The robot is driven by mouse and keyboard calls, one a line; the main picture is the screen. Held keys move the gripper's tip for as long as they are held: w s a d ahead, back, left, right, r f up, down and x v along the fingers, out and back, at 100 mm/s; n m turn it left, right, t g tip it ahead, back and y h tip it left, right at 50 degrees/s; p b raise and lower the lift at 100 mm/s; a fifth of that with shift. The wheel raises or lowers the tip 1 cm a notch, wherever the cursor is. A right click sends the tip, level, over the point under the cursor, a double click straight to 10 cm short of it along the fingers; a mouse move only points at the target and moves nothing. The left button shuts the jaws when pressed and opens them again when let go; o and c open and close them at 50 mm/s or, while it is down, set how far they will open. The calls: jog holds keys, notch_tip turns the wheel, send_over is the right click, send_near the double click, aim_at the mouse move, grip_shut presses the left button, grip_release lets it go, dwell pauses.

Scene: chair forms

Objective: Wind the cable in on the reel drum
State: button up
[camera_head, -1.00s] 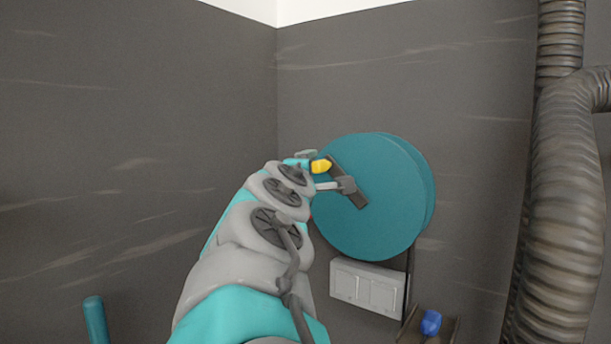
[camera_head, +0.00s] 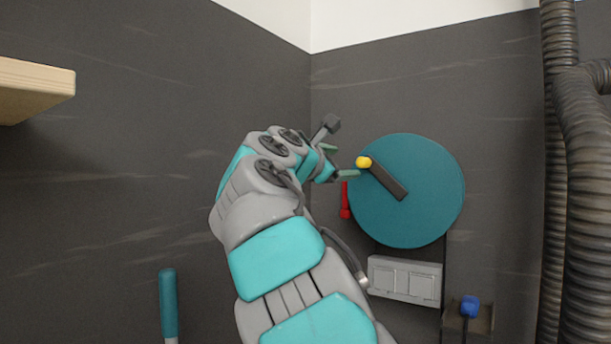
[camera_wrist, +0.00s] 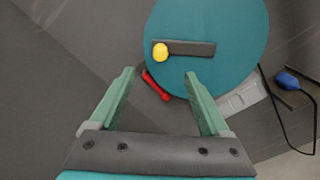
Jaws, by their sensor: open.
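The teal reel drum (camera_head: 425,205) is mounted on the dark wall, with a dark crank arm (camera_head: 386,182) across its face. A yellow knob (camera_head: 363,162) sits at the crank's outer end, at the upper left of the drum. In the wrist view the drum (camera_wrist: 230,75), crank (camera_wrist: 195,48) and knob (camera_wrist: 161,51) lie beyond my fingertips. My gripper (camera_wrist: 160,72) is open and empty; in the head view it (camera_head: 340,161) is just left of the knob. A black cable (camera_head: 444,270) runs down from the drum to a blue plug (camera_head: 469,306).
A grey double switch box (camera_head: 405,280) is below the drum, and a small bracket (camera_head: 482,320) is by the plug. A red handle (camera_head: 345,200) is at the drum's left. Thick ribbed hoses (camera_head: 580,170) stand at the right. A wooden shelf (camera_head: 35,88) juts in at upper left.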

aim_at(361, 160)
jog(key=shift+x, duration=3.45)
jog(key=p+x, duration=0.3)
jog(key=x, duration=0.1)
jog(key=shift+d+r+p, duration=0.1)
jog(key=shift+r+p, duration=0.15)
jog(key=shift+p, duration=0.1)
jog(key=shift+w+d+f, duration=0.25)
jog(key=shift+w+d, duration=0.1)
jog(key=shift+w, duration=0.1)
jog(key=c, duration=1.2)
jog(key=shift+o, duration=0.2)
jog(key=o, duration=0.6)
